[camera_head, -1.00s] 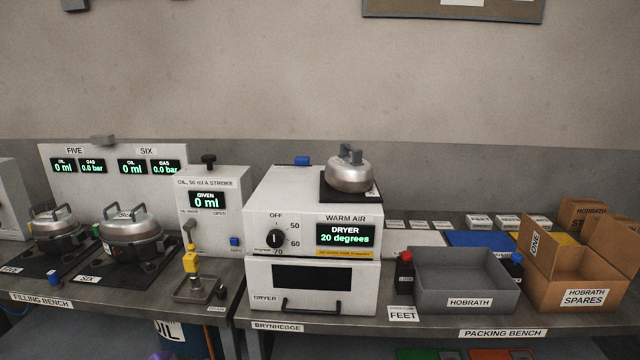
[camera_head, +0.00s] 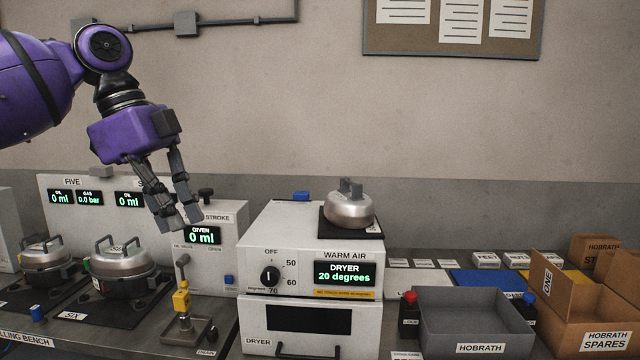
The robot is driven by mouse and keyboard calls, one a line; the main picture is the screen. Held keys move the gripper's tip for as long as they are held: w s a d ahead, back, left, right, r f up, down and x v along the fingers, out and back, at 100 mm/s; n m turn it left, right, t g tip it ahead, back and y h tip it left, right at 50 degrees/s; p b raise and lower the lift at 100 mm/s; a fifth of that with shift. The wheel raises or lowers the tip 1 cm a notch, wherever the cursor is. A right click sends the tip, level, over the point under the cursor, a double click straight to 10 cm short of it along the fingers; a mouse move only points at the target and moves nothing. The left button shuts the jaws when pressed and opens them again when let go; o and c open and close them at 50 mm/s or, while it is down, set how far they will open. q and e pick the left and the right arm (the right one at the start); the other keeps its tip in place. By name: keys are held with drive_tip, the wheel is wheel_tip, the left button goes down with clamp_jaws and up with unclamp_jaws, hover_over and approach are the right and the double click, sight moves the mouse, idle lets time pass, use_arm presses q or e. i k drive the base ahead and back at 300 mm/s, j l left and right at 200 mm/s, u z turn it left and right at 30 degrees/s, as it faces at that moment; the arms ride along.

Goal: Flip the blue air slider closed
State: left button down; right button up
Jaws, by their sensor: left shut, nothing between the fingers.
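A small blue piece (camera_head: 301,196), which looks like the air slider, sits on the top back edge of the white dryer (camera_head: 258,222). It is small in the picture, and I cannot tell its exact position. My left gripper (camera_head: 180,218) hangs from the purple arm at the left, fingers pointing down. It is shut and empty, in front of the oil unit (camera_head: 222,256) in the picture and left of the dryer. It covers part of the oil unit's label and the panel behind. My right gripper is not in view.
A silver compressor (camera_head: 349,207) stands on a black pad on the dryer, right of the blue piece. A yellow-collared fitting (camera_head: 181,300) rises below my gripper. Two more compressors (camera_head: 124,268) (camera_head: 47,258) stand left. A grey tray (camera_head: 478,327) and cardboard box (camera_head: 597,318) stand right.

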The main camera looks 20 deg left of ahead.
sight(299, 196)
drive_tip(key=i, duration=1.9)
